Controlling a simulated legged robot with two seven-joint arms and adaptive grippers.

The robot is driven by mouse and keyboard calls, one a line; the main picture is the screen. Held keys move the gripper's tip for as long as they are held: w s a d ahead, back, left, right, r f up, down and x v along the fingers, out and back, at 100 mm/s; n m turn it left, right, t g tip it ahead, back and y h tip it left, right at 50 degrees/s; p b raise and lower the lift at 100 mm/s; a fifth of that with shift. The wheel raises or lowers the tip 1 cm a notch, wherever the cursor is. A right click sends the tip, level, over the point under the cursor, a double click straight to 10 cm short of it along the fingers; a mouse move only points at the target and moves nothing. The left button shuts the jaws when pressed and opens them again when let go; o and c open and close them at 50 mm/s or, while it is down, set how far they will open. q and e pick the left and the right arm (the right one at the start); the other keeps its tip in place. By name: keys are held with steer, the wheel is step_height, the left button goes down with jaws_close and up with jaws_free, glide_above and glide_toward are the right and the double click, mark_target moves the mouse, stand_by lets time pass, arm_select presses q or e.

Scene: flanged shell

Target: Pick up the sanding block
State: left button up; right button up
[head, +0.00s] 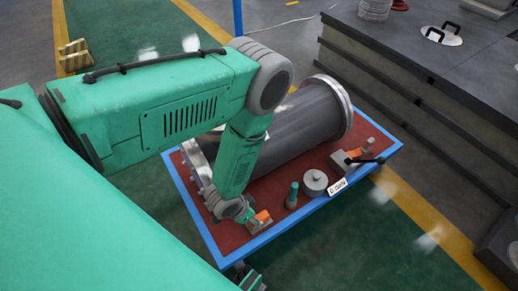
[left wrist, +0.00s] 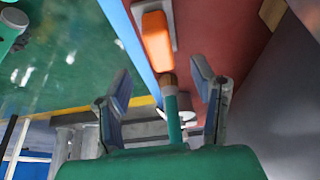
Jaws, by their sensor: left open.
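I cannot say for certain which thing is the sanding block. An orange piece on a grey base (head: 263,217) lies at the near left of the red-topped stand in the head view. In the left wrist view an orange block on a grey plate (left wrist: 156,40) lies beyond my fingertips. My left gripper (left wrist: 160,70) is open, its two fingers apart. A teal rod with a brown end (left wrist: 171,108) shows between the fingers, with no clear contact. In the head view my left gripper (head: 240,211) is low, beside the near-left orange piece, its fingers hard to make out.
A grey flanged shell (head: 305,122) lies along the blue-edged stand (head: 220,252). A teal-topped upright piece (head: 292,195), a grey round canister (head: 314,183) and an orange-and-grey fixture with a black lever (head: 355,158) stand along its near side. A dark stepped bench (head: 420,85) is at right.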

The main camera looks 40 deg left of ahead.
mark_target(258, 218)
arm_select(q)
steer(key=x, duration=0.2)
steer(key=shift+w+f+b, duration=0.1)
steer(key=shift+f+b, duration=0.15)
steer(key=shift+b, duration=0.15)
steer(key=b+x, duration=0.2)
steer(key=x, duration=0.3)
steer(key=shift+f+b, duration=0.1)
steer(key=shift+b, duration=0.25)
jaws_close()
